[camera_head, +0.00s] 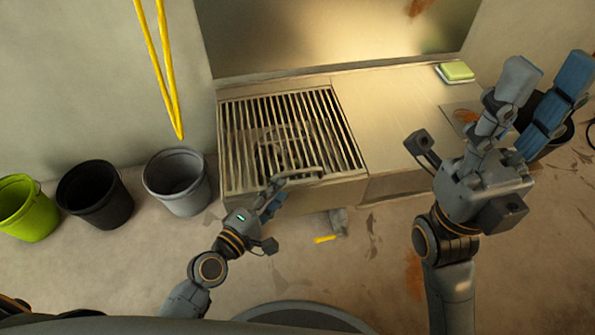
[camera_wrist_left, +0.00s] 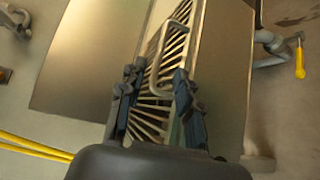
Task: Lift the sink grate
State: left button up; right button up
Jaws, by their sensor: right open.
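The sink grate (camera_head: 265,112), a frame of parallel metal bars, lies flat over the sink (camera_head: 226,185). A bent handle (camera_head: 305,172) stands at its front edge. My left gripper (camera_head: 274,192) is at the left end of that handle, in front of the sink. In the left wrist view its two dark fingers (camera_wrist_left: 156,80) are apart, and the near end of the handle (camera_wrist_left: 180,38) shows between them; I cannot tell whether they touch it. The grate's bars (camera_wrist_left: 148,122) also show there. My right gripper (camera_head: 545,75) is open and empty, raised over the counter's right side.
A green sponge (camera_head: 457,71) lies on the counter (camera_head: 390,110) at the back right. Grey (camera_head: 176,182), black (camera_head: 94,195) and lime (camera_head: 27,208) buckets stand on the floor at left. A yellow strap (camera_head: 167,75) hangs by the wall. A yellow-handled valve (camera_wrist_left: 299,60) is beside the sink.

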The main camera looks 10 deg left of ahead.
aim_at(295, 174)
pick_arm(q)
jog(key=b+x, duration=0.1)
jog(key=x, duration=0.7)
jog(key=shift+w+d+f, duration=0.1)
jog(key=shift+w+f, duration=0.05)
grip_shut()
